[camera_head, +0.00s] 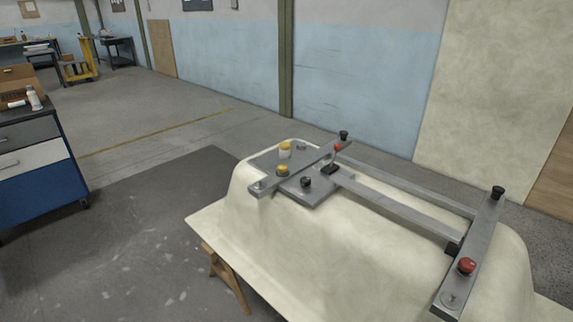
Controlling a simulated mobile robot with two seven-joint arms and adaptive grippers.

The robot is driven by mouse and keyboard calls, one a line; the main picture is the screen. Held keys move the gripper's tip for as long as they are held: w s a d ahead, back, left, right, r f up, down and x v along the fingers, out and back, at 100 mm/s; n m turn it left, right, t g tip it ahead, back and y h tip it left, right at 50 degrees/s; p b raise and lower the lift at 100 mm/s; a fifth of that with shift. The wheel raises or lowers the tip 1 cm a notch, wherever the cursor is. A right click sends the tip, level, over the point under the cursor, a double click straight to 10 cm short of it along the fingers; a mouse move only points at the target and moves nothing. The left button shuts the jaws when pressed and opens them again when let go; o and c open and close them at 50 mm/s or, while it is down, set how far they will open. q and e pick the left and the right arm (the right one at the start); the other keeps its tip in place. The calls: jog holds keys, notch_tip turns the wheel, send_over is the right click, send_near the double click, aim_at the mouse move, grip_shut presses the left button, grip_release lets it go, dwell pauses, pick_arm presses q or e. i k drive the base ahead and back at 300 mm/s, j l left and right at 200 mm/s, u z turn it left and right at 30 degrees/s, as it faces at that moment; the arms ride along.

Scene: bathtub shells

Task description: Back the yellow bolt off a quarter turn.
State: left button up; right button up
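An upturned cream bathtub shell (330,255) fills the lower right, with a grey metal frame lying on top of it. Near the frame's far left corner a small yellow-topped piece (282,170) sits low on the metal. Just behind it is a second yellow-topped piece (285,147) with a pale body. I cannot tell which of the two is the yellow bolt. Neither of my grippers is in view, and nothing is touching either yellow piece.
The frame also carries black knobs (306,182), a red knob (466,265) and a small red-topped lever (337,148). A wooden trestle (225,278) shows under the shell. A blue drawer cabinet (38,165) stands at left; open floor lies between.

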aim_at(282, 170)
jog(key=i+j+z, duration=0.15)
jog(key=z, duration=0.3)
jog(key=j+z, duration=0.3)
jog(key=z, duration=0.2)
jog(key=i+j+z, duration=0.2)
jog(key=j, duration=0.3)
jog(key=j+z, duration=0.15)
jog(key=j, duration=0.3)
jog(key=j+z, duration=0.15)
jog(key=j, duration=0.85)
